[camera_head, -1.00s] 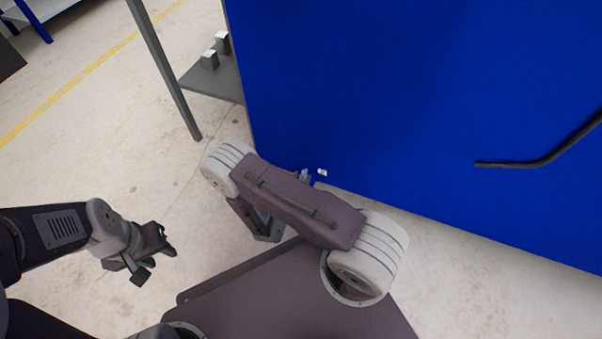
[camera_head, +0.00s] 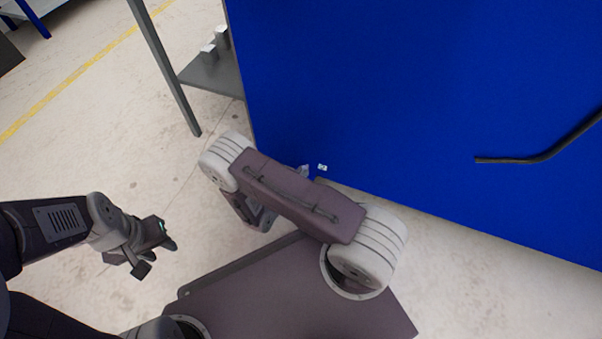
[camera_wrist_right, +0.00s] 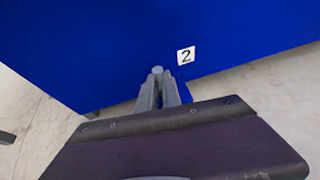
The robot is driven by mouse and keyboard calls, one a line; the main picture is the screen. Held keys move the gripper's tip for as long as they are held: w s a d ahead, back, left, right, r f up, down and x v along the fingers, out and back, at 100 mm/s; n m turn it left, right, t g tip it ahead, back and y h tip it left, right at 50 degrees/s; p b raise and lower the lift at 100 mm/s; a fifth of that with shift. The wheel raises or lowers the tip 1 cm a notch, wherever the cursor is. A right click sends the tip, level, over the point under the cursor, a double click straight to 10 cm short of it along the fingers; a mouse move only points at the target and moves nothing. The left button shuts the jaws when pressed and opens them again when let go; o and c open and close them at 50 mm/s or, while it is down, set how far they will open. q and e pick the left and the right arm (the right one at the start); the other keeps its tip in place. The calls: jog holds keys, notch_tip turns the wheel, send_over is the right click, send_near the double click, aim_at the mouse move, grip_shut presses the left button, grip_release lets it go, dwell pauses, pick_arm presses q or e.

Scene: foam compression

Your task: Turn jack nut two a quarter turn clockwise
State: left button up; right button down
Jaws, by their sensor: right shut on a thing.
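Jack nut two (camera_wrist_right: 157,70) is a small grey nut low on the blue panel, beside a white label "2" (camera_wrist_right: 186,55) in the right wrist view. My right gripper (camera_wrist_right: 160,92) has its two grey fingers shut on the nut, pointing at the panel. In the head view my right arm hides the nut and most of that gripper; the label (camera_head: 322,167) shows just past the arm. My left gripper (camera_head: 158,255) is open and empty over the floor at left, well away from the panel.
The blue panel (camera_head: 420,90) fills the upper right, with a black bent bar or cable (camera_head: 520,161) on it. A grey table-like frame with a shelf (camera_head: 215,80) stands at its left. Bare floor (camera_head: 90,150) lies open at left.

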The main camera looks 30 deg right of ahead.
jog(key=m+g, duration=0.1)
jog(key=m+g+h, duration=0.1)
jog(key=m+g, duration=0.1)
jog(key=w+m+g+h, duration=0.1)
jog(key=shift+a+m+g, duration=0.25)
jog(key=shift+m+g, duration=0.05)
jog(key=m+g, duration=0.1)
jog(key=g, duration=0.1)
jog(key=m+g, duration=0.2)
jog(key=shift+w, duration=0.3)
jog(key=shift+w+d+m+g, duration=0.1)
jog(key=shift+w+m+g, duration=0.1)
jog(key=shift+m+g, duration=1.15)
jog(key=shift+g, duration=0.25)
jog(key=c, duration=1.5)
grip_release()
